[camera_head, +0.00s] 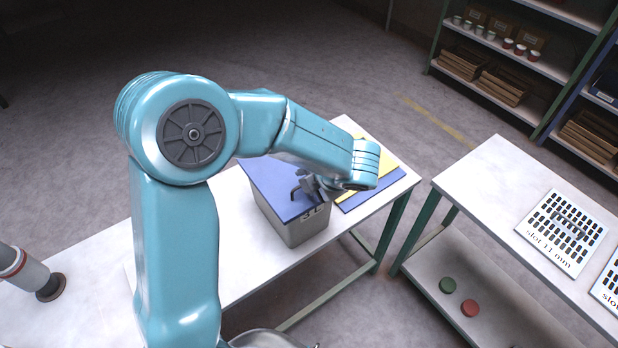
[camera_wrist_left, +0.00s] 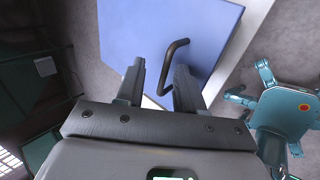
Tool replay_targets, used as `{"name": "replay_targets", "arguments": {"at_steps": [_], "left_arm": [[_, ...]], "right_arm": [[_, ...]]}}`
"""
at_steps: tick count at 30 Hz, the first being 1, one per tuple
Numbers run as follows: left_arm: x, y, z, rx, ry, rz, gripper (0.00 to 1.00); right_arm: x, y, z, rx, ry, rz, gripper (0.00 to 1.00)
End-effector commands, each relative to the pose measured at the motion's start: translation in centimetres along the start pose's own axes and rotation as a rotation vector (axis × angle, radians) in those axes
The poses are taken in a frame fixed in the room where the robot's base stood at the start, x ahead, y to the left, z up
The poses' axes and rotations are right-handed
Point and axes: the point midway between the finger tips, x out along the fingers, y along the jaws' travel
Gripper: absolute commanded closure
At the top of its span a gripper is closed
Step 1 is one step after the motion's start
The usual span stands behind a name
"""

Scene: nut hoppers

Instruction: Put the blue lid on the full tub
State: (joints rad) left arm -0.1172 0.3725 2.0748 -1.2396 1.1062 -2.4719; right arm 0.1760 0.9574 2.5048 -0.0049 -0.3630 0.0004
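A blue lid (camera_head: 277,184) with a dark bent handle (camera_head: 301,187) lies over the top of a grey tub (camera_head: 292,229) on the white table. The tub's contents are hidden. My left gripper (camera_head: 318,186) is at the handle, near the lid's right side. In the left wrist view the blue lid (camera_wrist_left: 150,35) fills the upper middle, and its handle (camera_wrist_left: 168,65) shows ahead of and between the two parted fingers of my left gripper (camera_wrist_left: 160,85). The fingers look open, with a gap around the handle. My right gripper is not in view.
A second table (camera_head: 490,190) with slotted plates (camera_head: 562,232) is at the right, with floor between the tables.

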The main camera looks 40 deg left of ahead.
Motion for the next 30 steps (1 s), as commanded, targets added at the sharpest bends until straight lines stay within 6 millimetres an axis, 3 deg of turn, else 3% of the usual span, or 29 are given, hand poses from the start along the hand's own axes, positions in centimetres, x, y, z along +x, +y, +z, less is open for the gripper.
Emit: {"name": "replay_targets", "arguments": {"at_steps": [5,8,21,25,30], "left_arm": [[-0.6,0.0,0.1,0.0,-0.002,0.001,0.63],[-2.0,0.0,0.1,0.0,-0.005,0.001,0.63],[-13.1,0.0,0.1,0.0,-0.006,0.0,0.63],[-15.1,0.0,0.1,0.0,-0.004,0.0,0.63],[-16.3,0.0,0.0,0.0,-0.001,-0.001,0.63]], "right_arm": [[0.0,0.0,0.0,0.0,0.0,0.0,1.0],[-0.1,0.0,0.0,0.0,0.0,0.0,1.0],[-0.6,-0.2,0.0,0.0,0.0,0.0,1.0],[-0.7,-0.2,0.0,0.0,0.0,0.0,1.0],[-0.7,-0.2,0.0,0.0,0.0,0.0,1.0]]}}
